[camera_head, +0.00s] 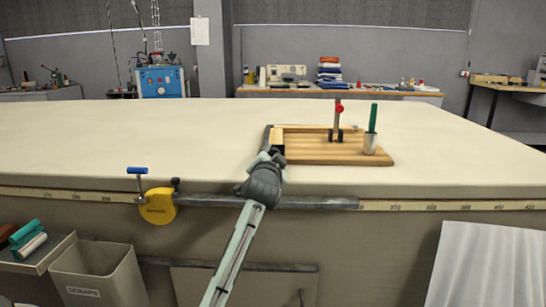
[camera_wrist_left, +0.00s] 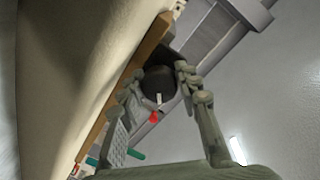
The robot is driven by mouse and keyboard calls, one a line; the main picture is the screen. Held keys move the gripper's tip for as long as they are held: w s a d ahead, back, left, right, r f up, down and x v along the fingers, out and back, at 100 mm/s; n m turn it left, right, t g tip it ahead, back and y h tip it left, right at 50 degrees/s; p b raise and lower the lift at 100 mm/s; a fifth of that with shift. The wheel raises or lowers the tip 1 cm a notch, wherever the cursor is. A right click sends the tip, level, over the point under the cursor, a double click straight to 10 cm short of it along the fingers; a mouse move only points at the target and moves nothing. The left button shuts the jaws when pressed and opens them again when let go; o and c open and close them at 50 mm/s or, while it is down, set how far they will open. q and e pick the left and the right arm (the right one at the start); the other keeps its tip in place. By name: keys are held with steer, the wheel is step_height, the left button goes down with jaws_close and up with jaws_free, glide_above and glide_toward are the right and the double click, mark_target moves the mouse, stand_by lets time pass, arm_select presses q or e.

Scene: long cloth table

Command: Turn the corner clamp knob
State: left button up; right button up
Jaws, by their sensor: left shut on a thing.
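The corner clamp sits on a wooden board (camera_head: 335,158) on the table, with two wooden strips meeting at its left corner. A dark round knob (camera_wrist_left: 157,84) with a white mark shows in the wrist view. My left gripper (camera_head: 269,158) is at the board's left front corner; in the wrist view its fingers (camera_wrist_left: 157,76) stand on either side of the knob, shut on it. In the head view my gripper and wrist hide the knob. My right gripper is in neither view.
A red-tipped upright lever (camera_head: 338,110) and a green-handled tool (camera_head: 372,120) stand on the board. A yellow clamp-like device (camera_head: 158,206) is on the table's front rail. The cloth table (camera_head: 110,145) is clear left of the board. A scraps bin (camera_head: 98,275) stands below.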

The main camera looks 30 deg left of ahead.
arm_select(q)
steer(key=m, duration=0.3)
steer(key=shift+r, duration=0.2)
steer(key=m, duration=0.3)
steer(key=shift+m+g+y, duration=0.3)
steer(key=shift+m, duration=0.1)
steer(key=m, duration=0.4)
steer(key=shift+m+y, duration=0.3)
steer(key=shift+m, duration=1)
steer(key=o, duration=1.2)
steer(key=shift+w, duration=0.1)
steer(key=shift+c, duration=0.2)
steer(key=shift+f, duration=0.1)
steer(key=shift+d, duration=0.1)
